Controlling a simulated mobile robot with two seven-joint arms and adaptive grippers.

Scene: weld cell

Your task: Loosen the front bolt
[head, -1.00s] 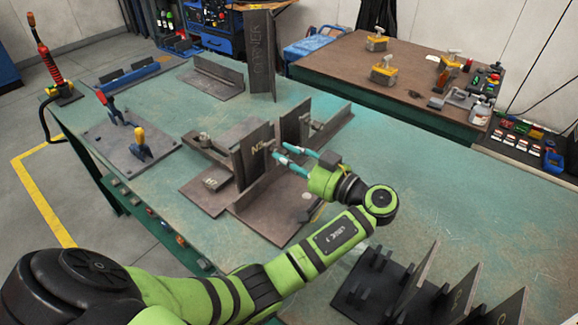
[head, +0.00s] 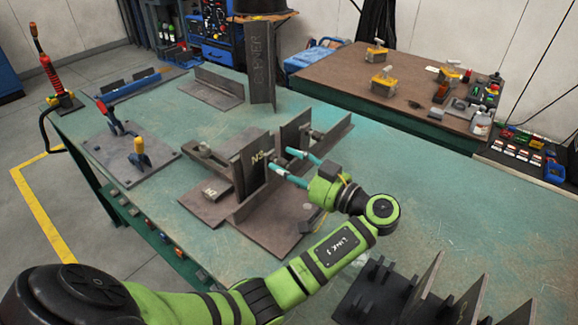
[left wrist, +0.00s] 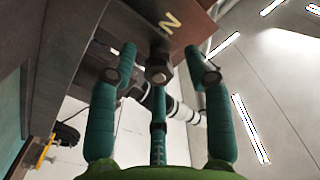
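A dark steel fixture with an upright plate marked N (head: 257,160) stands on a brown base plate on the green table. In the left wrist view, a bolt head (left wrist: 158,74) sticks out below the edge of the marked plate (left wrist: 178,22). My left gripper (head: 281,160) is at the right side of the marked plate, its teal fingers spread and pointing at it. In the left wrist view, the left gripper (left wrist: 161,66) has its outer fingers apart on both sides of the bolt head, with gaps visible. In the head view the bolt is not clear. My right gripper is not in view.
A second upright plate (head: 295,130) stands close behind the fingers. Dark upright plates (head: 425,285) stand at the lower right. A plate with red and yellow clamps (head: 125,150) lies at the left. The green table (head: 440,200) is clear right of my arm.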

